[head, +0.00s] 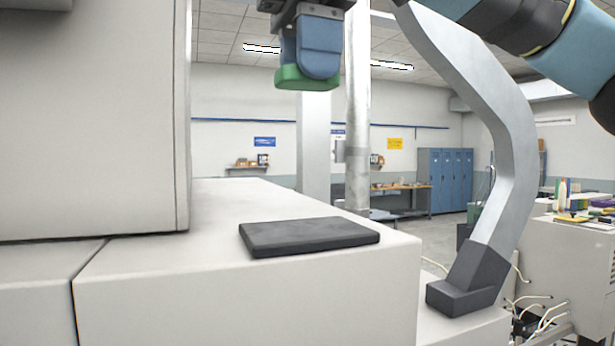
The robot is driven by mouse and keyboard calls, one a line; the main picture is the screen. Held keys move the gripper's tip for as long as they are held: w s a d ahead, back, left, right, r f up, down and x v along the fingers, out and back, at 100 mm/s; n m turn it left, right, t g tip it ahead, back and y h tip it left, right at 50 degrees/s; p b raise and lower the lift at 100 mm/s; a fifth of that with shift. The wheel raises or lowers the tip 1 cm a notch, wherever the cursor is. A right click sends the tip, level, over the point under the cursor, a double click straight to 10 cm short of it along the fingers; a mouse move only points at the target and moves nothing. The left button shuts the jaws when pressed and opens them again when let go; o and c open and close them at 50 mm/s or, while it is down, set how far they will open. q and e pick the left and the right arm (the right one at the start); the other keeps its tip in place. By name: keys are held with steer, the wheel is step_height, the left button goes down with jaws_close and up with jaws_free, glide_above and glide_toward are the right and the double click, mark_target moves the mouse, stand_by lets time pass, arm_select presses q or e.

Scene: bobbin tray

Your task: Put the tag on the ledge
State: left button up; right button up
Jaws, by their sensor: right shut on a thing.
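My right gripper (312,62) points down at the top centre of the head view, with its blue fingers shut on a green tag (303,82). The fingers hide part of the tag. The tag hangs in the air, apart from the surfaces below. A pale ledge (255,300) runs across the lower left and middle. A flat dark pad (308,237) lies on its top near the front right corner, lower in the picture than the tag. My left gripper is not in view.
A tall pale block (95,120) rises on the left of the ledge. A bent grey post (515,150) with a dark foot (467,282) stands to the right. A cluttered pale cabinet (575,260) and loose cables are at the right. The ledge top behind the pad is clear.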

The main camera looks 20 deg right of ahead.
mark_target(307, 228)
steer(key=f, duration=1.3)
steer(key=shift+w+f, duration=0.15)
steer(key=shift+w, duration=0.05)
steer(key=o, duration=0.9)
steer(key=shift+f, duration=0.15)
step_height(307, 228, up, 12)
steer(key=shift+a+r, duration=0.1)
steer(key=shift+r, duration=0.1)
